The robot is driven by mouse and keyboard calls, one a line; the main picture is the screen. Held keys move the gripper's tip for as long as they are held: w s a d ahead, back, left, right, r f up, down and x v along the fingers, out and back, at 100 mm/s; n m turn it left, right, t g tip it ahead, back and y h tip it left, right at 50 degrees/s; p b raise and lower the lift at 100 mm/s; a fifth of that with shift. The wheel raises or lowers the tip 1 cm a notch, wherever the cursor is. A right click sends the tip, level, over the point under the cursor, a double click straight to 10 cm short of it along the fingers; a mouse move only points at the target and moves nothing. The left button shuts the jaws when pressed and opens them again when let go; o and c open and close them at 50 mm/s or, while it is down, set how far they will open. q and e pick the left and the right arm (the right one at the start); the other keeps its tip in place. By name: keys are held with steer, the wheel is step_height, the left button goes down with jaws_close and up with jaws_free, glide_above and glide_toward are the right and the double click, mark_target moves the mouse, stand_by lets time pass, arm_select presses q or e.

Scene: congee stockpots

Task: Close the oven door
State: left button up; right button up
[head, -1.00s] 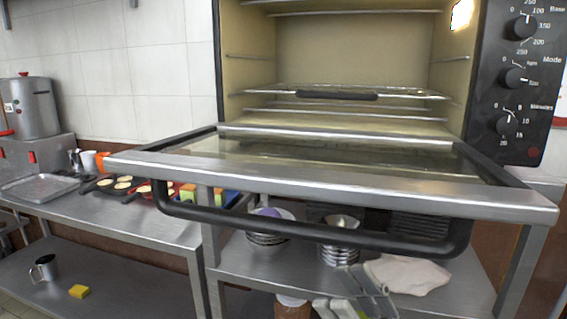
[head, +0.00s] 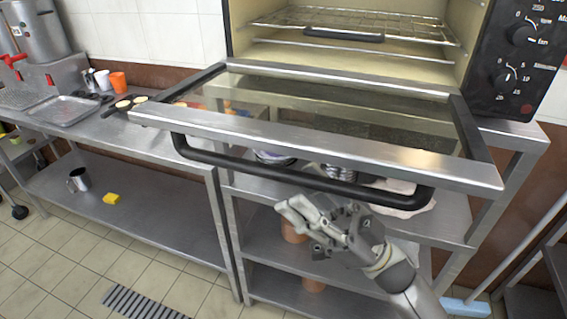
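The oven (head: 350,45) stands open. Its door (head: 345,118) is folded down, about level, with a glass pane in a metal frame. The black door handle (head: 300,188) runs below the door's front edge. My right gripper (head: 298,222) is below and in front of the handle, near its middle, with its arm coming up from the lower right. It seems apart from the handle and holds nothing that I can see. Its fingers are seen at an angle, so their opening is unclear. My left gripper is not in view.
A wire rack (head: 355,20) is inside the oven. Bowls (head: 272,158) and a pale cloth (head: 405,197) lie on the shelf under the door. A counter on the left holds a metal tray (head: 64,110) and an orange cup (head: 118,81). Floor is free at lower left.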

mark_target(283, 175)
steer(key=shift+p+x, duration=0.5)
steer(key=shift+x, duration=1.8)
jaws_close()
